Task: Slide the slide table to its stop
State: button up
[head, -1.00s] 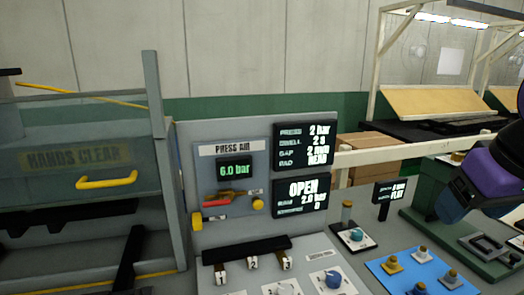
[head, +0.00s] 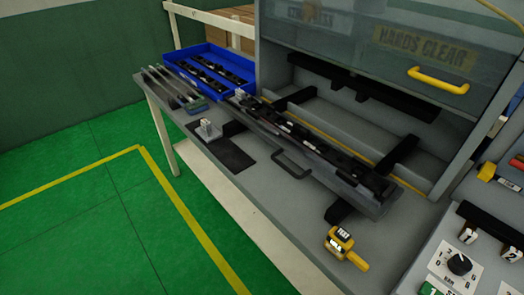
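The slide table (head: 345,186) is a long, narrow grey plate with a row of black parts along it. It lies in front of the press opening, across black rails (head: 400,157) that run back into the press. A black bar handle (head: 288,167) sticks out from its front edge. The clear guard (head: 340,30) with a yellow handle (head: 440,81) is above the opening, which shows bare beneath it. The stop cannot be made out. My gripper is not in view.
A blue tray (head: 213,50) of black parts stands at the back left, with grey strips beside it. A yellow handheld gauge (head: 345,245) lies near the bench's front edge. A control panel (head: 480,250) with knobs is at the right. The green floor left of the bench is clear.

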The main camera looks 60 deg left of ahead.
aim_at(342, 183)
jog(key=u, duration=0.45)
jog(key=k+u, duration=0.15)
jog(key=u, duration=0.3)
jog(key=k+u, duration=0.1)
jog(key=u, duration=0.8)
jog(key=k+l, duration=0.05)
